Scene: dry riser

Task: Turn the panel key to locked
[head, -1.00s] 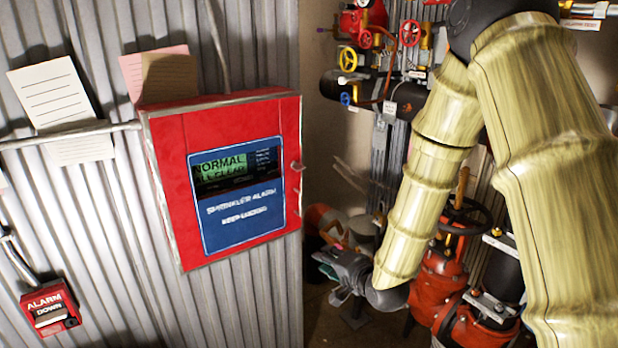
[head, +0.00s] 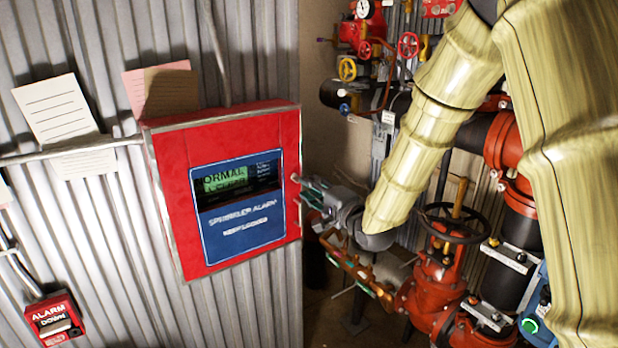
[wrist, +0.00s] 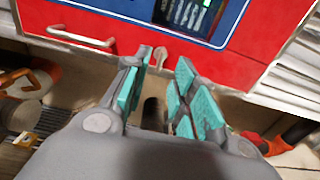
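The red alarm panel (head: 222,140) is on the corrugated wall, with a blue-framed window reading "SPRINKLER ALARM KEEP LOCKED". It also shows upper in the wrist view (wrist: 235,42). A small metal key (wrist: 160,56) sticks out of its red face, beside the window. My gripper (wrist: 163,72) is open, its teal-padded fingers on either side of the key in the picture; I cannot tell whether they touch it. In the head view my gripper (head: 312,192) is at the panel's right edge. The key's turn position is too small to read.
A metal bar handle (wrist: 80,37) is on the panel, left of the key in the wrist view. Red valves (head: 440,270) and pipes crowd the right, behind and below my arm. A red alarm pull box (head: 54,318) is low on the left wall.

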